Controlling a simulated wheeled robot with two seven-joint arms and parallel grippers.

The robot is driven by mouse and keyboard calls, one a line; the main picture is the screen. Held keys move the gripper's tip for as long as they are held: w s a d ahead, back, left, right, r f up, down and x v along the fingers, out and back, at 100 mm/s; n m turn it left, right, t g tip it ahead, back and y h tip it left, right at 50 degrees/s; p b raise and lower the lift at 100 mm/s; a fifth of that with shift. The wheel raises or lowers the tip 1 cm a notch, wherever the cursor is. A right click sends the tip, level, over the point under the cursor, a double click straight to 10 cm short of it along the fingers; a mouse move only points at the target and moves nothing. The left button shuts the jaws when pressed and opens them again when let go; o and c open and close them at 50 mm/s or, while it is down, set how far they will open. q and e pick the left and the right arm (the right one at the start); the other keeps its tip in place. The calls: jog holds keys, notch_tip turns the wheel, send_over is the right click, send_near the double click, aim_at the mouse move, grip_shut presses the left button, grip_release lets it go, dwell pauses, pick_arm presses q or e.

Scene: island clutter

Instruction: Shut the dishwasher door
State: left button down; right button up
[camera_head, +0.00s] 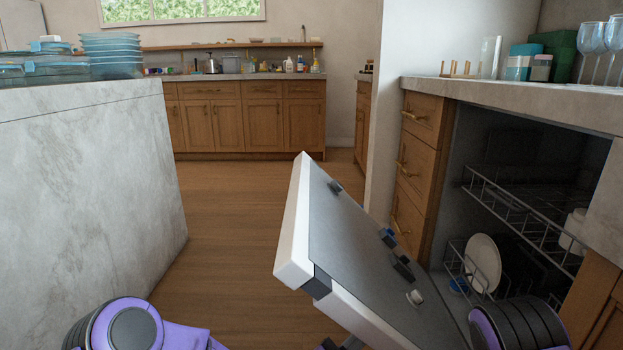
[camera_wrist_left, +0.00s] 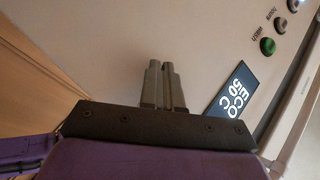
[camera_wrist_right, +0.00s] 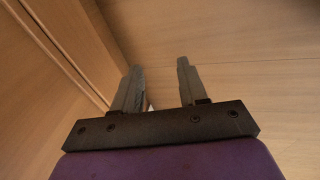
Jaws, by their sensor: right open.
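The dishwasher door (camera_head: 360,250) stands partly open and tilted in the head view, its grey inner face towards the cabinets and its white edge to the left. The open dishwasher (camera_head: 520,150) is at the right. In the left wrist view the door's front panel (camera_wrist_left: 110,50) shows a display reading ECO 50 C (camera_wrist_left: 232,98) and several buttons. My left gripper (camera_wrist_left: 162,68) has its fingers together in front of that panel; I cannot tell whether it touches. My right gripper (camera_wrist_right: 160,68) is open and empty, facing wooden cabinet fronts (camera_wrist_right: 230,40). Both gripper tips are hidden in the head view.
Inside the dishwasher are a wire upper rack (camera_head: 520,215) and a lower rack with a white plate (camera_head: 484,263). The countertop (camera_head: 530,103) above holds glasses and containers. A marble island (camera_head: 90,190) stands at the left. Wooden floor (camera_head: 230,220) lies clear between.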

pick_arm(q)
jog(key=shift+d+r+p, duration=0.4)
jog(key=shift+d+r, duration=0.35)
jog(key=shift+r, duration=0.2)
jog(key=shift+d+r+p, duration=0.4)
jog(key=shift+d+r, duration=0.3)
jog(key=shift+r, duration=0.2)
jog(key=a+f+b, duration=0.1)
jog(key=a+f, duration=0.1)
jog(key=a, duration=0.5)
jog(key=shift+f, duration=0.2)
